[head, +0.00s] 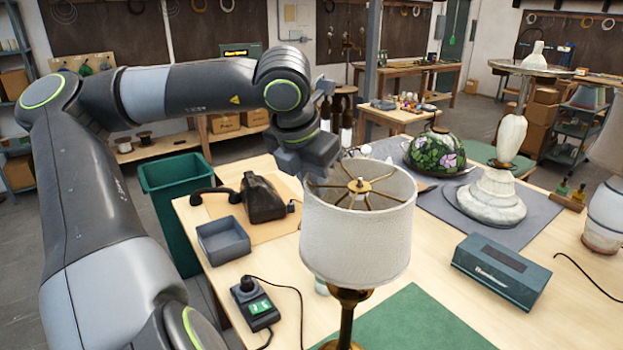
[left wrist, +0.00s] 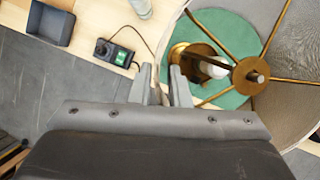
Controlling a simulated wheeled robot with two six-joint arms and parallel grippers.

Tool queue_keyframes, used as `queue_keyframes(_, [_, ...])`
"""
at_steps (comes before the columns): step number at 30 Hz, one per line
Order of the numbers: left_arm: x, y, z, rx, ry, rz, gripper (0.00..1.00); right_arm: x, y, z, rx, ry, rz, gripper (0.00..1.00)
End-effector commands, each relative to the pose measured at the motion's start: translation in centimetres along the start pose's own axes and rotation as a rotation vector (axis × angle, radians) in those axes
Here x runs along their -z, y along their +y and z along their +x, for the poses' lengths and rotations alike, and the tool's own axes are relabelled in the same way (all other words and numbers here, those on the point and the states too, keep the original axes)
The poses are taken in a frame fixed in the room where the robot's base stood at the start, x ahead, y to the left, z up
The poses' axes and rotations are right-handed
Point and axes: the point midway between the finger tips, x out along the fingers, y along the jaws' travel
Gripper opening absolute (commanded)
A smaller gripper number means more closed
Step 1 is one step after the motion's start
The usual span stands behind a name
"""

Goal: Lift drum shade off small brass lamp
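The white drum shade (head: 355,245) sits upright on the small brass lamp (head: 347,303), with brass spokes and a central finial across its open top. In the left wrist view I look down into the shade (left wrist: 295,112), with the brass lamp base (left wrist: 190,55) and a white bulb or socket below. My left gripper (head: 322,180) is at the shade's upper rim, on the far left side. In the left wrist view its two fingers (left wrist: 162,78) stand apart, with the rim passing between or just under them. Contact is hard to tell. My right gripper is not in view.
A green mat (head: 425,325) lies under the lamp. A grey tray (head: 223,240), a dark control box with a green display (head: 255,305) and a black telephone-like object (head: 265,198) are to the left. A teal box (head: 502,270) and a marble lamp (head: 490,200) stand right.

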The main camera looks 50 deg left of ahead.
Motion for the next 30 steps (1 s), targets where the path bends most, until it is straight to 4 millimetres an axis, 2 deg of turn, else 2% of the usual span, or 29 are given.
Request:
queue_keyframes(1, [0.0,0.0,0.0,0.000,0.000,0.000,0.16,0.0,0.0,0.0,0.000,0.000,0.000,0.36])
queue_keyframes(5, [0.0,0.0,0.0,0.000,0.000,0.000,0.00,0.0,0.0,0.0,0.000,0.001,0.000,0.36])
queue_keyframes(16, [-0.1,0.0,-0.2,0.000,0.000,0.000,0.00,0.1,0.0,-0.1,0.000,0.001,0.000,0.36])
queue_keyframes(30, [-0.8,0.1,-2.0,0.001,0.000,0.000,0.00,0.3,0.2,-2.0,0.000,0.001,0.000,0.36])
